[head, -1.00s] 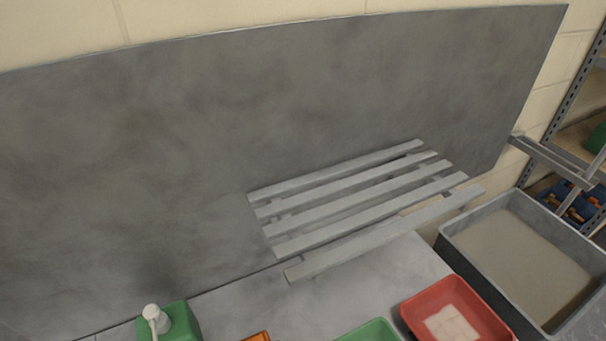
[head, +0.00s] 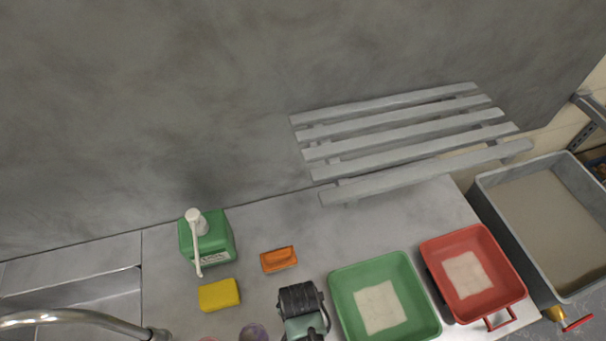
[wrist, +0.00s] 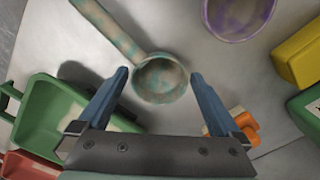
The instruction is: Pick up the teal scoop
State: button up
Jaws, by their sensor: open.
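The teal scoop (wrist: 160,79), mottled with brownish stains, lies on the grey worktop in the wrist view. Its round bowl faces up, and its handle (wrist: 108,28) runs to the upper left and out of the picture. My gripper (wrist: 159,74) is open and empty, with its two blue fingers to the left and right of the bowl in the picture. I cannot tell how high the fingertips are above the worktop. In the head view the scoop cannot be made out; my arm covers part of the worktop there.
A purple scoop (wrist: 238,14) lies close by at upper right. Green (head: 409,320) and red (head: 507,288) tubs stand right. A slatted rack (head: 405,146) is behind.

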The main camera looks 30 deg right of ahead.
jog(key=shift+f, duration=0.85)
jog(key=c, duration=1.3)
jog(key=shift+r, duration=0.1)
